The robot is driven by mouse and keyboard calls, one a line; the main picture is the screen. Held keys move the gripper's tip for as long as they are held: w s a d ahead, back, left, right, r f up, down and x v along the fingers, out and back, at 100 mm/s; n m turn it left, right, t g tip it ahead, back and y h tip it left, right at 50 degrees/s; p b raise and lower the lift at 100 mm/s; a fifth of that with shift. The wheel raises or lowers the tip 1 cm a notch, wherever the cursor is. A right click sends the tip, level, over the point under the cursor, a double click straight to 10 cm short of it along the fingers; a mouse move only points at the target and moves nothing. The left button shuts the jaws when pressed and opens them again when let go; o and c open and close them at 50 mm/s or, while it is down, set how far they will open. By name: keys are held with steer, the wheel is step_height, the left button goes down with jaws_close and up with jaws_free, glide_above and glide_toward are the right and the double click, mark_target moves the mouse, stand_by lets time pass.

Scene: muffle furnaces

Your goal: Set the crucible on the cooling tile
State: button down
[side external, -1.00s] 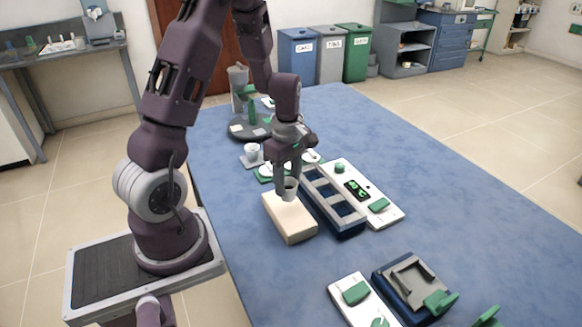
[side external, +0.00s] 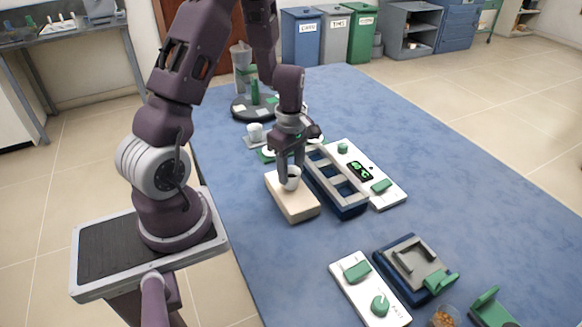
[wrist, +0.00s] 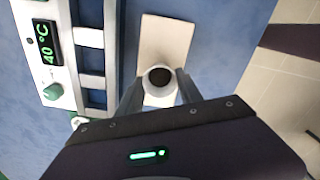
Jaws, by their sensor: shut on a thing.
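The crucible (side external: 290,178) is a small white cup with a dark inside. My gripper (side external: 291,172) points down and is shut on it, one finger on each side. The crucible is upright over the cream block that looks like the cooling tile (side external: 296,208). In the wrist view the crucible (wrist: 160,77) sits between my fingers (wrist: 158,88), over the near half of the tile (wrist: 165,35). I cannot tell whether its base touches the tile.
A blue rack with grey bars (side external: 338,187) stands close on the tile's right, beside a white control panel (side external: 384,188) with a green display. Another white cup (side external: 255,132) stands behind. A grey-and-blue device (side external: 415,265) is at front right.

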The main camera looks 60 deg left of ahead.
steer(key=shift+f, duration=0.25)
steer(key=shift+c, duration=1.5)
jaws_free()
step_height(320, 180, up, 8)
